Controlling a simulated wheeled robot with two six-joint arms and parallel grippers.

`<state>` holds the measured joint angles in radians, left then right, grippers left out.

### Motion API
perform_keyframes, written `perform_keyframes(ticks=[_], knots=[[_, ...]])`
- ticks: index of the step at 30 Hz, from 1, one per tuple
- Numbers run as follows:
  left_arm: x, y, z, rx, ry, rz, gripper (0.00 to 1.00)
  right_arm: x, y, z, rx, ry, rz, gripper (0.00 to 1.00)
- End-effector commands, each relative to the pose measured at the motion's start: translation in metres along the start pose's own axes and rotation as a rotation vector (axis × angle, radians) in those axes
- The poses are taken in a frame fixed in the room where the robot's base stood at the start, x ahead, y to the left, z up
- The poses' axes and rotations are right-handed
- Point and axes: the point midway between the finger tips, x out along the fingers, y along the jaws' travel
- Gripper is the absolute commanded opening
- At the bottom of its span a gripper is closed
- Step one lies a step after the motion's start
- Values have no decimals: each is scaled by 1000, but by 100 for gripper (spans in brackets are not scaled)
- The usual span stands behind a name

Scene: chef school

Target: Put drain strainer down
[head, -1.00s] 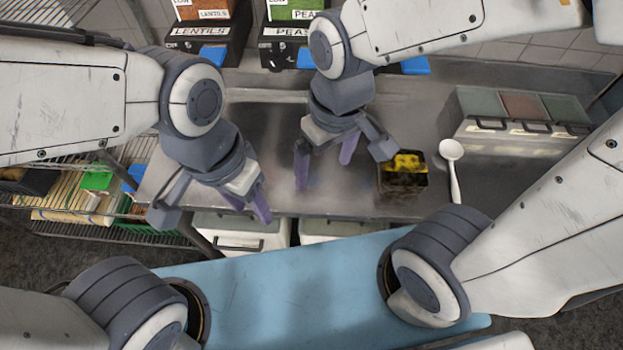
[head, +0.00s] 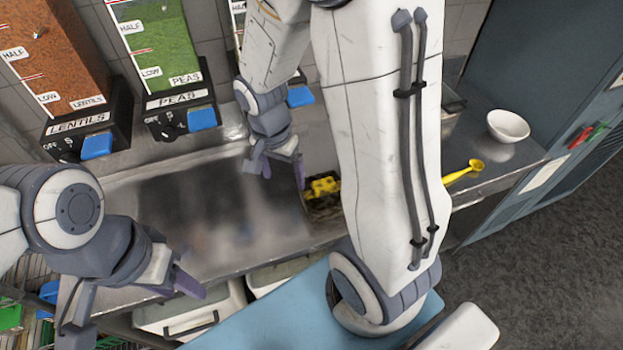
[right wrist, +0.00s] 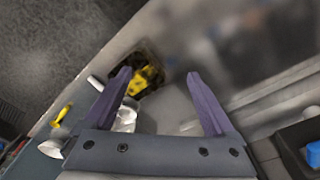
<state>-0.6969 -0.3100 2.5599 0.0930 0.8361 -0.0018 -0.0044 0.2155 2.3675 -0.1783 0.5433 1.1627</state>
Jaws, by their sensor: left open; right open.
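My left gripper (head: 132,300) is open and empty near the counter's front left edge.
A white bowl (head: 508,126) and a yellow spoon-like utensil (head: 464,172) sit on the counter at right. Lentil (head: 80,125) and pea (head: 180,100) dispensers stand at the back. A white ladle (right wrist: 124,118) shows in the wrist view. The steel counter's left middle is clear.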

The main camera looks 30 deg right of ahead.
Motion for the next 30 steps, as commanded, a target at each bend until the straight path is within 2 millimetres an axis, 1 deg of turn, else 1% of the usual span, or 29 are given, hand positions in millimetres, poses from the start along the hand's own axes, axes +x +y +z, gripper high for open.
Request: perform_keyframes(ticks=[1, 3, 6, 9, 12, 14, 19, 21, 26, 30], knots=[[-1, 0, 0, 0, 0, 0, 50, 17, 10, -25, 173, -1, 22, 90], [-2, 0, 0, 0, 0, 0, 50, 35, 22, -51, 384, 5, 37, 90], [-2, 0, 0, 0, 0, 0, 50, 56, 38, -77, 609, 12, 49, 90], [-2, 0, 0, 1, 0, 0, 50, 68, 49, -90, 743, 15, 55, 90], [-3, 0, 0, 1, 0, 0, 50, 78, 54, -96, 796, 17, 59, 90], [-4, 0, 0, 1, 0, 0, 50, 86, 54, -96, 802, 17, 60, 90], [-3, 0, 0, 1, 0, 0, 50, 113, 56, -95, 799, 16, 61, 90], [-3, 0, 0, 1, 0, 0, 50, 120, 55, -95, 799, 17, 58, 90], [-3, 0, 0, 1, 0, 0, 50, 129, 55, -94, 798, 17, 57, 90], [-3, 0, 0, 1, 0, 0, 50, 147, 54, -92, 796, 15, 59, 90]])
